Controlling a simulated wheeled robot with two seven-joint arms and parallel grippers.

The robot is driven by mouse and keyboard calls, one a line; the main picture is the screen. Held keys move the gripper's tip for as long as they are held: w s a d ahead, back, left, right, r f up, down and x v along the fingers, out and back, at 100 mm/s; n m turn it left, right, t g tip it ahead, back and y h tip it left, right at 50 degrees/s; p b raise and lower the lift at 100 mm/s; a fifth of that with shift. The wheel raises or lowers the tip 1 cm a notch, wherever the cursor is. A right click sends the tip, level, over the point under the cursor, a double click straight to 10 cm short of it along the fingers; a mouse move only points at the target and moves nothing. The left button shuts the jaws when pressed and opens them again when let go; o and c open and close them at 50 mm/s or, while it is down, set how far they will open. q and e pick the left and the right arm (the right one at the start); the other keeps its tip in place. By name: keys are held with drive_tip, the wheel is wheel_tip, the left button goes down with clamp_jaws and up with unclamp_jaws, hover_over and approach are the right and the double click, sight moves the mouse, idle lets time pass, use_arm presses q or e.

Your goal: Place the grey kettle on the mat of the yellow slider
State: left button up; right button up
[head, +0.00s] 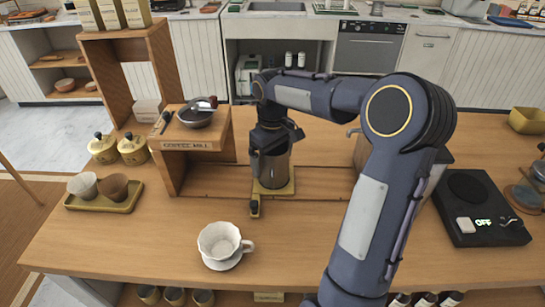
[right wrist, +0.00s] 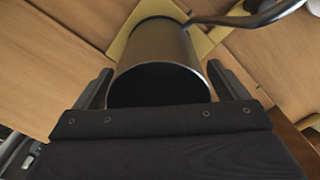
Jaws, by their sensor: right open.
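The grey kettle (head: 270,170) stands upright on the yellow slider (head: 286,189), inside the low wooden frame in the middle of the counter. The slider's knob (head: 254,208) sticks out towards me. My right gripper (head: 270,138) comes down over the kettle from above. In the right wrist view, the kettle (right wrist: 160,50) is between the two open fingers of my right gripper (right wrist: 158,85), its dark open mouth facing the palm. Yellow mat (right wrist: 118,47) shows around its base, and a dark spout or handle leads off to the upper right. My left gripper is out of view.
The coffee mill (head: 196,117) sits on a wooden stand left of the kettle. A white cup (head: 222,243) stands in front. A tray (head: 125,203) with two cups is at left. A black scale (head: 480,215) is at right.

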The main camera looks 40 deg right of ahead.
drive_tip(key=shift+r, duration=0.1)
wheel_tip(320, 180, up, 12)
drive_tip(key=p, duration=0.1)
drive_tip(key=s+a+f+m+t+y, duration=0.1)
drive_tip(key=s+a+f, duration=0.3)
drive_tip(key=s+a, duration=0.4)
drive_tip(key=s+a+f+m+t+y, duration=0.1)
drive_tip(key=s+a+f+t, duration=0.3)
drive_tip(key=s+a, duration=0.4)
drive_tip(key=s+f+y, duration=0.1)
drive_tip(key=s, duration=0.4)
drive_tip(key=shift+a+f+m+t+y, duration=0.2)
drive_tip(key=shift+a+m+t+y, duration=0.1)
drive_tip(key=shift+a+m+y, duration=0.1)
